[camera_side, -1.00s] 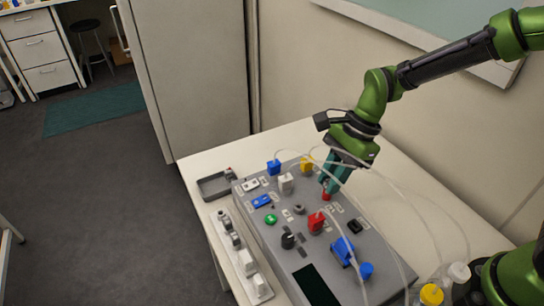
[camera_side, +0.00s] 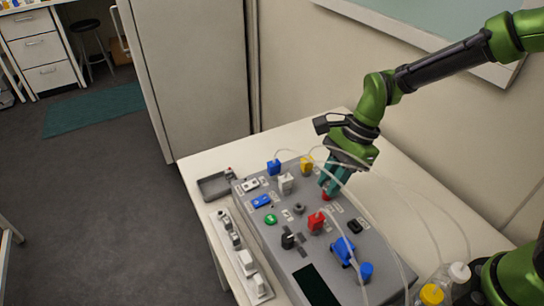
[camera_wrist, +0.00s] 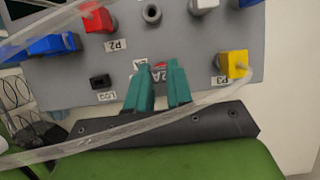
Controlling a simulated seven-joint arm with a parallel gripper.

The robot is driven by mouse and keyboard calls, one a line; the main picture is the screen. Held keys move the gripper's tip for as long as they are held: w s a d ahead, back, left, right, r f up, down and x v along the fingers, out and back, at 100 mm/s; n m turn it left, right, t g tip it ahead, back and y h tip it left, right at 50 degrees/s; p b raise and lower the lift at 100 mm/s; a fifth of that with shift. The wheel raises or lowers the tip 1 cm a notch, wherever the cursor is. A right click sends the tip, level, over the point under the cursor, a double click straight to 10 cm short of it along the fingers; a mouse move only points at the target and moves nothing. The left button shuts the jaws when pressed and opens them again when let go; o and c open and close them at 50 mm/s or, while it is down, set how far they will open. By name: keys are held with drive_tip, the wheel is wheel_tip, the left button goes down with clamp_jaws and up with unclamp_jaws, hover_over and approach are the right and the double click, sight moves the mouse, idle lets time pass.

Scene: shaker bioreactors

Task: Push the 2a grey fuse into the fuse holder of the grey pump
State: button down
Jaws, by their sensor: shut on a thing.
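My gripper (camera_side: 325,186) has teal fingers and points down at the rear right part of the grey panel (camera_side: 268,238). Its fingertips are at a small red part (camera_side: 326,196), shut on it. No grey fuse can be clearly made out.
A yellow block (camera_side: 306,164) and a red block (camera_side: 316,222) stand near my gripper. A blue block (camera_side: 273,167) and a blue valve-like part (camera_side: 343,250) are farther off. Clear tubes loop across the panel and pass close to my fingers. A grey tray (camera_side: 214,186) lies left.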

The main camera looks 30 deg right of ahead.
drive_tip(key=c, duration=0.9)
unclamp_jaws()
drive_tip(key=shift+c, duration=0.2)
drive_tip(key=shift+r, duration=0.1)
drive_tip(key=v, duration=1.7)
drive_tip(key=s+d+n+t+h, duration=0.1)
drive_tip(key=s+d+n+t, duration=0.2)
drive_tip(key=s+n, duration=0.2)
drive_tip(key=s+d+f+n+t+h, duration=0.1)
drive_tip(key=s+d+n+t, duration=0.3)
drive_tip(key=n, duration=0.5)
drive_tip(key=shift+s, duration=0.95)
